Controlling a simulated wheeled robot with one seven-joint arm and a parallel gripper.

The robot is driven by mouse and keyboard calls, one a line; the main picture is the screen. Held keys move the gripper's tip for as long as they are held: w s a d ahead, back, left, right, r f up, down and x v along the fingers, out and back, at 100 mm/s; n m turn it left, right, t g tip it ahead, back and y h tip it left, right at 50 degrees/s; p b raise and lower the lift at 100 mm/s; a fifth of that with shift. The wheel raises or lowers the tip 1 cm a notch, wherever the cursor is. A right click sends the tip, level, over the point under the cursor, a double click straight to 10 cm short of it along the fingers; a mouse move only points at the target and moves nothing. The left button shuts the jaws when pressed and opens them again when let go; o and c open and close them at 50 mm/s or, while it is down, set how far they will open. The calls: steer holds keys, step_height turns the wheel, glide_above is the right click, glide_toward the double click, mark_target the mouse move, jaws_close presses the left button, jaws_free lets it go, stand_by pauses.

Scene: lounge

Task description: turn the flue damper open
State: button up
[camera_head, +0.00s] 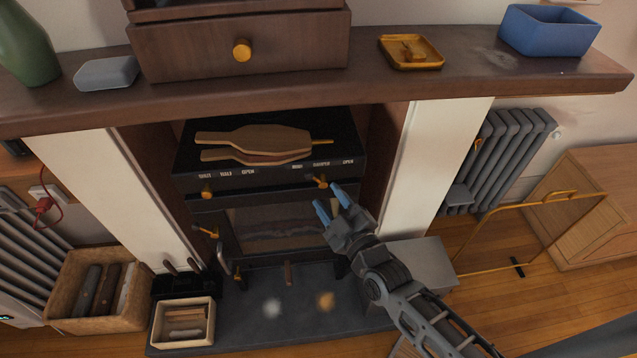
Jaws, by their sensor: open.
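The black stove (330,130) stands in the fireplace recess under the mantel. On the right of its front panel is a small orange damper knob (320,181), under lettering that seems to read "damper" with "open" at its right end. My gripper (331,202), with blue fingertips, is just below and right of this knob. Its fingers are apart with nothing between them; I cannot tell whether a tip touches the knob. A second orange knob (206,191) sits on the left of the panel, also under small labels.
Wooden bellows (258,138) lie on the stove top. A stove door handle (206,231) juts out at left. The mantel (300,88) overhangs above. A wicker basket (65,318), small box (160,330) and grey box (428,262) stand low around the hearth.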

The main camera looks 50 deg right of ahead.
mark_target(315, 180)
steer(key=shift+p+x, duration=0.3)
steer(key=shift+x, duration=2.45)
steer(key=shift+c, duration=0.2)
jaws_close()
